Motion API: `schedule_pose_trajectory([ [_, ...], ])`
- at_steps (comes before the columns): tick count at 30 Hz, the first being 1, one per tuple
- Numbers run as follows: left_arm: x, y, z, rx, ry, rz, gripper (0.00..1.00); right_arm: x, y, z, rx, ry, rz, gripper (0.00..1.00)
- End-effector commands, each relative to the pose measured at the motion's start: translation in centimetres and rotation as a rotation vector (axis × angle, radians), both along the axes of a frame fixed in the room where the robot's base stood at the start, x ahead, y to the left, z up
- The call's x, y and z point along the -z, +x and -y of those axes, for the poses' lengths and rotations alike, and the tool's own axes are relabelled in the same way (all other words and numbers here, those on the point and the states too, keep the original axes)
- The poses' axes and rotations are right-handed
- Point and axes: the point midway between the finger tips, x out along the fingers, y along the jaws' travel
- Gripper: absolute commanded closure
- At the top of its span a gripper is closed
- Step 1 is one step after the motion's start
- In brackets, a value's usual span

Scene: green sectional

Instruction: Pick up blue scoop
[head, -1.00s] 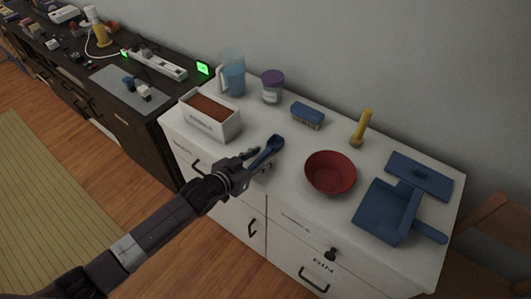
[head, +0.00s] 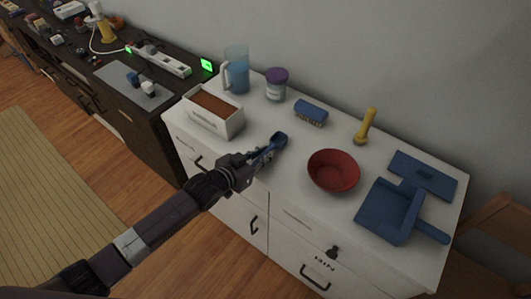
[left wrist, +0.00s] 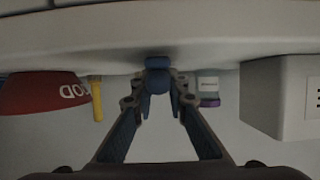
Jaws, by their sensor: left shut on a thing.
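The blue scoop (head: 279,139) is at the front part of the white cabinet top, between the white box and the red bowl, its round end pointing away from me. My left gripper (head: 263,158) reaches in from the left and is shut on the scoop's handle, which its fingers partly hide. In the left wrist view the blue scoop (left wrist: 157,79) shows between the fingertips of my left gripper (left wrist: 158,98), close to the white top. I cannot tell whether the scoop still touches the top. My right gripper is not in view.
The white box (head: 226,123) with brown contents stands left of the scoop, the red bowl (head: 333,171) to its right. Behind are a blue pitcher (head: 236,76), a purple-lidded jar (head: 276,90), a brush (head: 311,112) and a yellow-handled tool (head: 366,125).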

Motion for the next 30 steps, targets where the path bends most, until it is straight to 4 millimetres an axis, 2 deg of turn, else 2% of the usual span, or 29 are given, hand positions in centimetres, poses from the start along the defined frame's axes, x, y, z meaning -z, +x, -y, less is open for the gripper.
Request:
schedule_pose_trajectory([
  [5,-2.2,0.1,0.0,0.000,-0.002,0.005,1.00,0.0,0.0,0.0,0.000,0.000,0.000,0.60],
  [7,-3.7,0.1,0.0,0.001,-0.002,0.006,1.00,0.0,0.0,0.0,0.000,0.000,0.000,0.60],
  [15,-11.9,0.1,0.0,0.002,-0.002,0.009,1.00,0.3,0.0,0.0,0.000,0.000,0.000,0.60],
  [21,-16.6,0.1,0.0,0.000,-0.001,0.007,1.00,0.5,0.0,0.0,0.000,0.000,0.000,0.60],
  [24,-18.2,0.1,0.0,0.001,-0.001,0.005,1.00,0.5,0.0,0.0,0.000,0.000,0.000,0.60],
  [30,-19.6,0.0,0.0,0.000,0.000,0.002,1.00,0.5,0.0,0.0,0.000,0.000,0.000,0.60],
])
